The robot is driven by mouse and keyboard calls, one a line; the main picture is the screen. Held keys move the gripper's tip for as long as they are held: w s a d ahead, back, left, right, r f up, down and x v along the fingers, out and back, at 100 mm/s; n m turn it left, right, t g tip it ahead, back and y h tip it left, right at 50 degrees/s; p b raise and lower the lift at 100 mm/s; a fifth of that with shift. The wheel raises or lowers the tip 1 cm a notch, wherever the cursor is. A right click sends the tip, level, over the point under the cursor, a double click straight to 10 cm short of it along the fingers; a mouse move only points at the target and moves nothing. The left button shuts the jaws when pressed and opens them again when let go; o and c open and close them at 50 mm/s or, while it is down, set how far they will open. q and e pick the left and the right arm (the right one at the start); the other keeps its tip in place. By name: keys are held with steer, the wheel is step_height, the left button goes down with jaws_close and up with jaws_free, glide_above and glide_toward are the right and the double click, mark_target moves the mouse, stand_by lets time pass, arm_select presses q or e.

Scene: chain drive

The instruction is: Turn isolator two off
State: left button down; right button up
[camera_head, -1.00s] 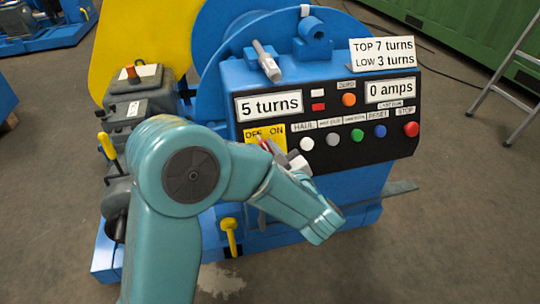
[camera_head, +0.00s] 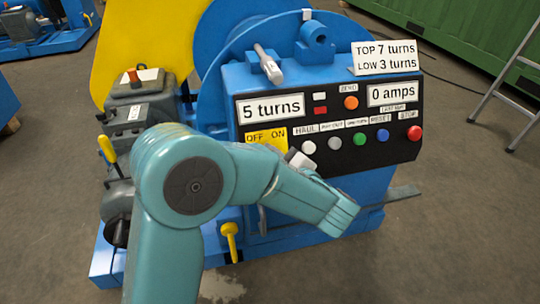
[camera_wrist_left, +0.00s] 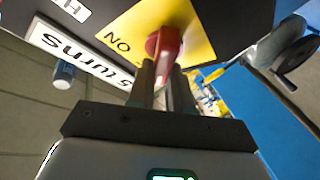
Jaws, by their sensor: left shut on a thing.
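The isolator is a red handle (camera_wrist_left: 166,42) on a yellow plate (camera_head: 252,136) marked OFF and ON, at the lower left of the black control panel. No isolator number is readable. My left gripper (camera_wrist_left: 162,78) is shut on the red handle, with its fingers on either side of it in the left wrist view. The ON label lies to the left of the handle there, upside down. In the head view my left arm covers the handle and the fingertips. My right gripper is in neither view.
Yellow-handled levers (camera_head: 230,240) stand left and below. A ladder (camera_head: 505,100) stands at the right.

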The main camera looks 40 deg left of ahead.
arm_select(q)
steer(key=c, duration=1)
jaws_free()
steer(key=shift+c, duration=0.2)
steer(key=p+v, duration=0.3)
steer(key=v, duration=1.3)
steer(key=shift+d+p, duration=0.2)
steer(key=shift+p, duration=0.15)
